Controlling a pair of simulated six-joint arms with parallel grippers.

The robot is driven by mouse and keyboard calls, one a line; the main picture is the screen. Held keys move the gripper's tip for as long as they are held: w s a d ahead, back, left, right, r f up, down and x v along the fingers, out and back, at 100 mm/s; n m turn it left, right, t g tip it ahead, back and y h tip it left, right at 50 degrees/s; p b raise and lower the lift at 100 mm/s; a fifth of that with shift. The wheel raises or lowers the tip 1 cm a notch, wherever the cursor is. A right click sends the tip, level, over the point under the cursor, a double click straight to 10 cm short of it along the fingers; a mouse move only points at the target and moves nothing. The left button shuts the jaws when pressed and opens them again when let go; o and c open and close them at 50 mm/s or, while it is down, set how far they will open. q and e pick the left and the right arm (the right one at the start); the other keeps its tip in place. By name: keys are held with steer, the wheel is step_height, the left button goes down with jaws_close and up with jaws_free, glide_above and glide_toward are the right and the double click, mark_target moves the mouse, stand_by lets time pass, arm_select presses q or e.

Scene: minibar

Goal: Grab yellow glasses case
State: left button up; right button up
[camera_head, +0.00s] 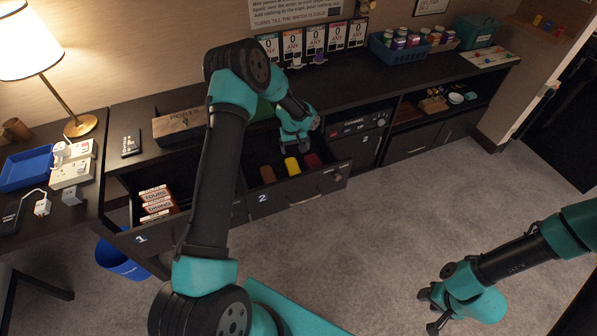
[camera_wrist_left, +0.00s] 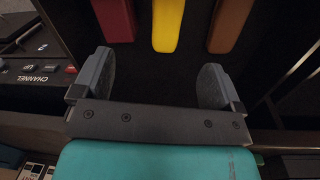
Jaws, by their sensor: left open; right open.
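The yellow glasses case (camera_head: 292,166) lies in an open drawer, between a brown case (camera_head: 267,174) and a dark red case (camera_head: 312,161). In the left wrist view the yellow case (camera_wrist_left: 167,24) is ahead of the fingers, roughly centred, with the red case (camera_wrist_left: 115,20) to its left and the brown case (camera_wrist_left: 230,24) to its right. My left gripper (camera_head: 294,145) is over the drawer, behind the cases in the head view. In its wrist view its fingers (camera_wrist_left: 157,84) are apart with nothing between them. My right gripper (camera_head: 433,311) is open and empty over the carpet.
The open drawer (camera_head: 290,197) labelled 2 has raised walls around the cases. Drawer 1, at left, holds stacked labelled boxes (camera_head: 157,202). A wooden box (camera_head: 179,126) and a lamp (camera_head: 50,80) stand on the tops behind. Carpet in front is clear.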

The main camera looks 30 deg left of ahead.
mark_target(293, 166)
arm_select(q)
steer(key=shift+n+g+y, duration=0.3)
steer(key=shift+n+y, duration=0.1)
steer(key=shift+n, duration=0.4)
steer(key=w+a, duration=0.2)
steer(key=a, duration=0.1)
steer(key=shift+w+a+f, duration=0.1)
steer(key=shift+w+a, duration=0.1)
steer(key=shift+w, duration=0.05)
steer(key=shift+f, duration=0.1)
step_height(293, 166, down, 12)
steer(key=shift+r, duration=0.15)
steer(key=shift+f, duration=0.2)
steer(key=shift+d, duration=0.1)
steer(key=shift+d+f, duration=0.15)
steer(key=shift+f, duration=1.15)
steer(key=shift+d+f, duration=0.1)
steer(key=shift+f, duration=1.2)
